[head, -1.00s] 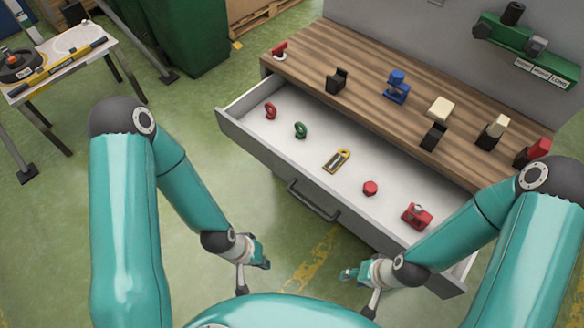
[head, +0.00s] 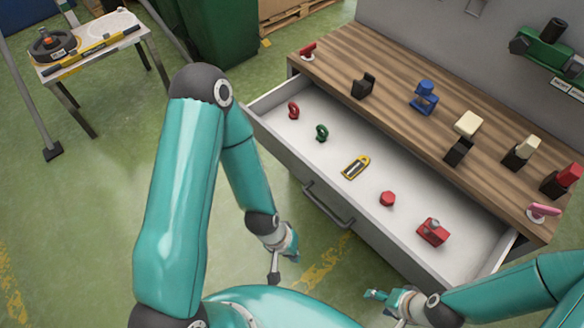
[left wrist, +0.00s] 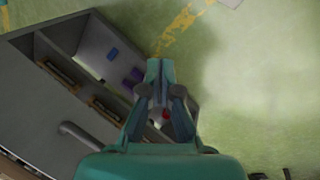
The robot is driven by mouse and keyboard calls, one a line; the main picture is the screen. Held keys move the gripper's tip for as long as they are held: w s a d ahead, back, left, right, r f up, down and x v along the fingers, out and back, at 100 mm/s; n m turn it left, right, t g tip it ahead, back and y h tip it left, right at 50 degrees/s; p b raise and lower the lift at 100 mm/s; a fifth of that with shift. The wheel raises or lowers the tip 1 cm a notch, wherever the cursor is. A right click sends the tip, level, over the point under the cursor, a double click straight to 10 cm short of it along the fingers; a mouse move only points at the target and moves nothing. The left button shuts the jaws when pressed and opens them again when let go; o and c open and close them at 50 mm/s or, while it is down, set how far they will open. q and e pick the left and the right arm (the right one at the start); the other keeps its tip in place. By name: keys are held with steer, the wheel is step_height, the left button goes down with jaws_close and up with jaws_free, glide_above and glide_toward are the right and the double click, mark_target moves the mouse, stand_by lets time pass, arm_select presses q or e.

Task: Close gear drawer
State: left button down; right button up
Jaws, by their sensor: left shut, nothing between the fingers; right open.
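The gear drawer (head: 365,237) is pulled out from under the wooden worktop, with its dark bar handle (head: 328,207) on the front. Inside lie a red ring (head: 293,110), a green ring (head: 321,132), a yellow-and-black tool (head: 355,167), a red hexagonal piece (head: 387,198) and a red block (head: 432,231). My left gripper (head: 294,257) is shut and empty, low in front of the drawer, apart from the handle. It also shows in the left wrist view (left wrist: 160,66). My right gripper (head: 372,295) is open and empty, near the drawer's right front.
The worktop (head: 390,95) carries a blue piece (head: 424,97), black holders and cream blocks. A small table (head: 95,52) with a reel stands at the far left. A green bin (head: 220,45) stands behind. Green floor lies free before the drawer.

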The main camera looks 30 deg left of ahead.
arm_select(q)
steer(key=w+a+r+n+t+b, duration=0.45)
steer(key=a+r+n, duration=0.25)
steer(key=n, duration=0.7)
steer(key=w+a+r+n+t+b, duration=0.3)
steer(key=w+a+r+n+b, duration=0.35)
steer(key=n, duration=0.75)
steer(key=b, duration=0.5)
glide_toward(301, 170)
steer(key=shift+y, duration=0.3)
steer(key=x, duration=0.5)
steer(key=shift+s+d+f, duration=0.15)
steer(key=shift+d+f, duration=0.05)
steer(key=shift+f, duration=0.3)
steer(key=shift+w+d, duration=0.2)
steer(key=shift+w, duration=0.45)
